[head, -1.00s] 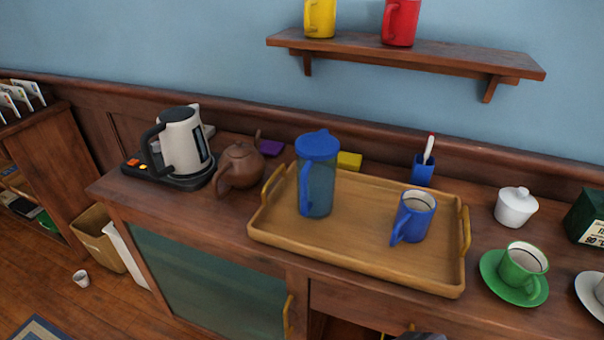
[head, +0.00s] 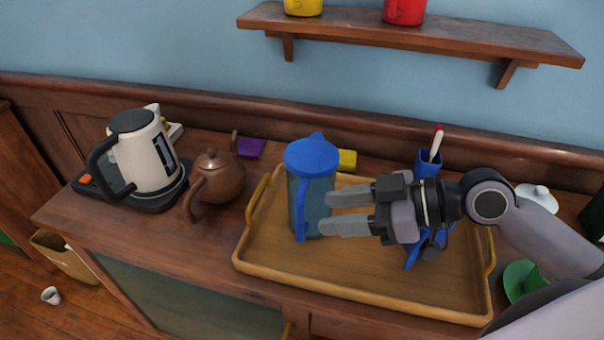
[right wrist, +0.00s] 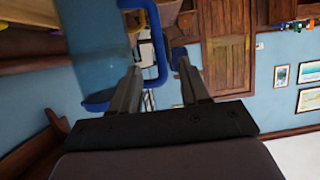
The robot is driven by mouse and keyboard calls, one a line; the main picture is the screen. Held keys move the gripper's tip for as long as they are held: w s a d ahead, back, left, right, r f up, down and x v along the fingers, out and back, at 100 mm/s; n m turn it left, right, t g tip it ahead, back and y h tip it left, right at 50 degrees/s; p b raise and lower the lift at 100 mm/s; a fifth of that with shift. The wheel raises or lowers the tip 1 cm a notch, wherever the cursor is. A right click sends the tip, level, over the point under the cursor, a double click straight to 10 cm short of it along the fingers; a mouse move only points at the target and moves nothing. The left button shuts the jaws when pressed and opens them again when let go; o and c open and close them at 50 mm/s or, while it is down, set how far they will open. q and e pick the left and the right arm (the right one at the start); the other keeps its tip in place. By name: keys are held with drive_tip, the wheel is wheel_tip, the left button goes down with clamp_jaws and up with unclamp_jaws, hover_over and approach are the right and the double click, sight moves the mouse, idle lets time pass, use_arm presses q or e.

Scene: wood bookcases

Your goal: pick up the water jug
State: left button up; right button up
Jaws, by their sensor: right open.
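The water jug (head: 311,190) has a blue lid, a blue handle and a see-through blue body. It stands upright at the left of the wooden tray (head: 350,296). My right gripper (head: 347,213) is open and reaches in from the right, its fingertips close to the jug's right side in the head view. I cannot tell whether they touch it. In the right wrist view the jug's blue handle (right wrist: 160,52) shows just beyond and between the open fingers (right wrist: 160,85). My left gripper is not in view.
A brown teapot (head: 220,176) and an electric kettle (head: 145,155) stand left of the tray. A blue holder with a pen (head: 429,162) and a yellow block (head: 347,160) are behind it. A shelf (head: 420,36) hangs above. A green saucer (head: 518,277) is at the right.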

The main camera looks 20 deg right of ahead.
sight(300, 215)
drive_tip(key=shift+p+x, duration=0.9)
drive_tip(key=shift+x, duration=2.55)
drive_tip(key=shift+f, duration=0.15)
clamp_jaws()
